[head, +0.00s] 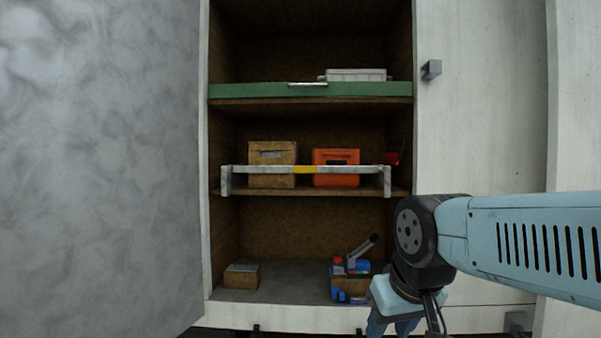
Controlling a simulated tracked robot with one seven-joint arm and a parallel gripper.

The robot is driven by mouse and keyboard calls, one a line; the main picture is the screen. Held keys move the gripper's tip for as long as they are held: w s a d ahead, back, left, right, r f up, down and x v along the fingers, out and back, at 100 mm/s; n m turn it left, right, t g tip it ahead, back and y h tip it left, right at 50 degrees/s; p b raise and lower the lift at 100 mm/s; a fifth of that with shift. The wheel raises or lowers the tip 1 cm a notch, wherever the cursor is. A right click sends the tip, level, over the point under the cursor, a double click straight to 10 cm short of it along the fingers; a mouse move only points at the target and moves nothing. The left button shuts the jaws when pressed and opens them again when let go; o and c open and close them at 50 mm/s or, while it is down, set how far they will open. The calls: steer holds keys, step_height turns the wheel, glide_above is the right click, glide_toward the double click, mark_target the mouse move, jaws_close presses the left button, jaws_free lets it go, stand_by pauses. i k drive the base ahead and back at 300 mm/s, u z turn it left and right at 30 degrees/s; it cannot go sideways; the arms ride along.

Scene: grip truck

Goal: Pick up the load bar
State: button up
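A pale grey bar with a yellow middle band (305,169), which looks like the load bar, runs level across the front of the middle shelf. A short upright piece hangs down at each of its ends. My gripper (395,328) is at the bottom edge of the head view, below and to the right of the bar and well apart from it. The frame's lower edge cuts off the fingers, so their opening and anything between them are hidden.
Behind the bar sit a tan box (272,154) and an orange box (336,180). A green bar (250,91) crosses the upper shelf. The bottom compartment holds a small brown box (241,277) and blue-and-red items (350,268). A grey door stands left; white panels stand right.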

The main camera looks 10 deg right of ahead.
mark_target(293, 169)
steer(key=z, duration=0.4)
steer(key=k, duration=0.1)
steer(key=z, duration=0.85)
steer(key=i, duration=1.8)
steer(key=u, duration=1.8)
steer(key=k, duration=0.7)
steer(key=u, duration=0.05)
